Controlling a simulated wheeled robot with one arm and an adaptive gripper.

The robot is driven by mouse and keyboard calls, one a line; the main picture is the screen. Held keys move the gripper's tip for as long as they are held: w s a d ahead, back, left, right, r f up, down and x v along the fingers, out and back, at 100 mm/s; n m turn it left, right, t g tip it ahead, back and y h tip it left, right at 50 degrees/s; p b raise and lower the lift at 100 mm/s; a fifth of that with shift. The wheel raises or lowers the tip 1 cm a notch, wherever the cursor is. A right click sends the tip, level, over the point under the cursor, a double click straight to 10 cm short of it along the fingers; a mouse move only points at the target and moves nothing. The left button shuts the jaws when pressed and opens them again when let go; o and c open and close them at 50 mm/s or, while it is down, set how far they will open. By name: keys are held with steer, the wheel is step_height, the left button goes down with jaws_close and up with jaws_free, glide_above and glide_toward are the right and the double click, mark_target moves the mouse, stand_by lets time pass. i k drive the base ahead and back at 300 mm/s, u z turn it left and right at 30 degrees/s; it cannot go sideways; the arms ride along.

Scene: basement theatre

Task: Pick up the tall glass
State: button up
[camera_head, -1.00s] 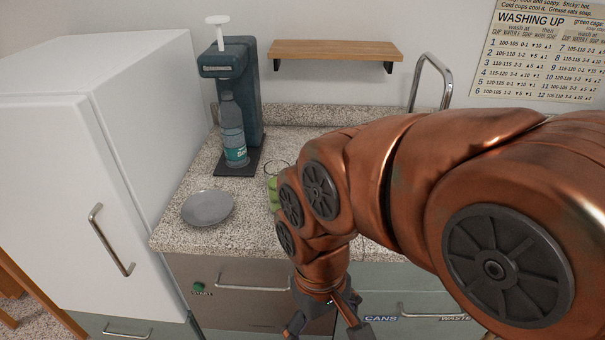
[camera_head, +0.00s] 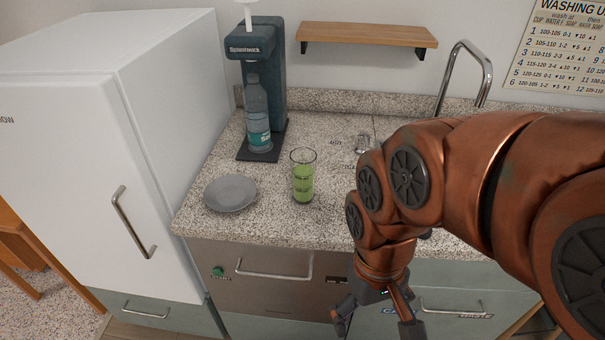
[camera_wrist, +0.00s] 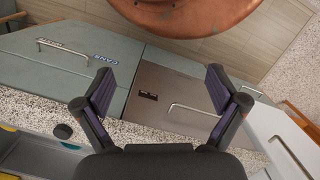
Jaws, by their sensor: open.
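The tall glass (camera_head: 303,176) stands upright on the speckled counter, a clear tumbler with green contents in its lower part. It is right of the grey plate and in front of the soda maker. My gripper (camera_head: 372,322) hangs low in front of the cabinet fronts, below the counter edge, to the right of and below the glass. In the wrist view my gripper (camera_wrist: 160,92) is open with nothing between its fingers. The glass does not show in the wrist view.
A grey plate (camera_head: 230,193) lies near the counter's front edge. A soda maker (camera_head: 262,75) holds a bottle (camera_head: 258,115). A small clear glass (camera_head: 363,144) stands behind my arm. A white fridge (camera_head: 110,130) borders the counter's left, and a wooden shelf (camera_head: 366,35) hangs above.

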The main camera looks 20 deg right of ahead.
mark_target(304, 161)
steer(key=z, duration=1.9)
steer(key=k, duration=0.95)
steer(key=u, duration=1.9)
steer(key=i, duration=0.5)
